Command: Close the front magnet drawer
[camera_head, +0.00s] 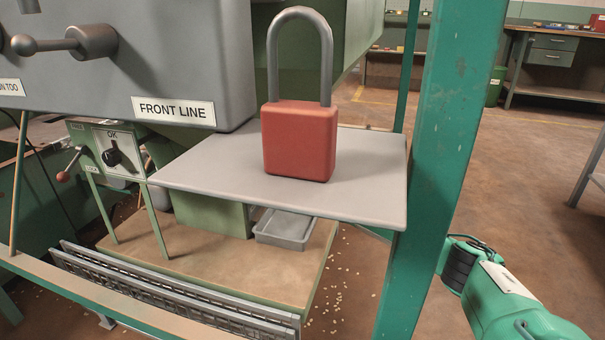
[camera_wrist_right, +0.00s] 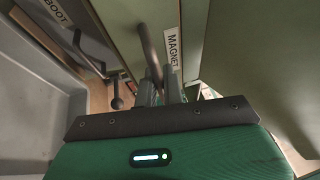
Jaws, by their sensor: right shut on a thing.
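The front magnet drawer shows in the right wrist view as a pale green panel with a MAGNET label (camera_wrist_right: 173,52). A dark grey bar handle (camera_wrist_right: 149,48) stands out in front of this panel, left of the label. My right gripper (camera_wrist_right: 160,92) is shut on the handle; the fingertips are narrow and partly dark here. How far the drawer stands out cannot be told. In the head view the grey FRONT LINE housing (camera_head: 200,70) is at upper left, and no drawer face shows. My left gripper is in neither view.
A grey shelf (camera_head: 210,165) with a big red padlock (camera_head: 300,140) juts out beside a green post (camera_head: 440,130). A grey tray (camera_head: 285,229) and an OK panel (camera_head: 105,148) are below. A BOOT label (camera_wrist_right: 57,11) and a ball-ended lever (camera_wrist_right: 117,101) are left of the handle.

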